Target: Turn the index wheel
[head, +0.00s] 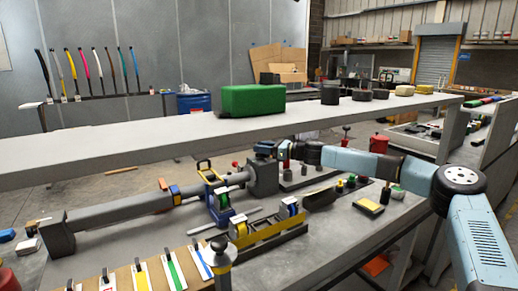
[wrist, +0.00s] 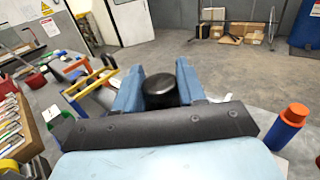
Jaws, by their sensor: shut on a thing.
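In the wrist view a black round knob (wrist: 158,88) sits between the two blue fingers of my gripper (wrist: 157,92), which is shut on it. It looks like part of the index wheel; I cannot see the whole wheel there. The fingers and the knob are too small to make out in the head view.
A clamp with a yellow handle (head: 204,166) stands left of the hub. A grey shelf (head: 150,142) with a green block (head: 252,100) runs above the bench. In the wrist view an orange and blue cylinder (wrist: 289,125) stands at the right.

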